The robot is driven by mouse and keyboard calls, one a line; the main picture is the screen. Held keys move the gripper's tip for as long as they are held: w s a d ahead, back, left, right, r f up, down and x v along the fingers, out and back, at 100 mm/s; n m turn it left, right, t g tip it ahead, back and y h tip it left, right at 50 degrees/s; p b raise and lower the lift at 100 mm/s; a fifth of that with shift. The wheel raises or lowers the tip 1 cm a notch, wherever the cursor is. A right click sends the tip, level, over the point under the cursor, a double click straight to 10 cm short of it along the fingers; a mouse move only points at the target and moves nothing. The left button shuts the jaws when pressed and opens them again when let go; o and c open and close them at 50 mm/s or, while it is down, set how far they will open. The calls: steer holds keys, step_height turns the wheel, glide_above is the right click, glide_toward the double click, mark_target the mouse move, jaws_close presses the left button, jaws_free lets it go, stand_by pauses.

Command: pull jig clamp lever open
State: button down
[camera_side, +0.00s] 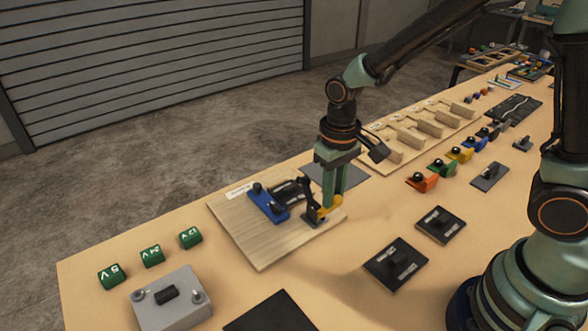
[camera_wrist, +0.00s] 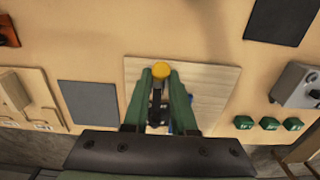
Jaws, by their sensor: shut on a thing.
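The jig is a pale wooden board (camera_side: 262,249) with a blue block (camera_side: 268,204) and a dark clamp on it. The clamp lever has a yellow tip (camera_side: 331,203) at the board's right side. My gripper (camera_side: 328,205) points down over the lever, its green fingers shut on it near the yellow tip. In the wrist view, the yellow tip (camera_wrist: 161,70) and the dark lever (camera_wrist: 157,98) lie between the two fingertips (camera_wrist: 161,80). The board (camera_wrist: 212,82) is below. The fingers and palm hide most of the clamp and the blue block in the wrist view.
Green labelled blocks (camera_side: 152,256) and a grey switch box (camera_side: 171,299) stand left of the board. Black plates (camera_side: 395,263) lie in front, right of the board. A grey mat (camera_side: 347,180) and wooden racks (camera_side: 385,155) lie behind. Table between board and black plates is clear.

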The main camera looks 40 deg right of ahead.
steer(key=shift+w+r, duration=0.1)
steer(key=shift+w, duration=0.1)
steer(key=shift+w+r, duration=0.3)
steer(key=shift+w, duration=0.35)
steer(key=shift+w+r, duration=0.15)
steer(key=shift+w, duration=0.45)
jaws_free()
steer(key=shift+s, duration=0.1)
step_height(320, 180, up, 7)
stand_by(0.4)
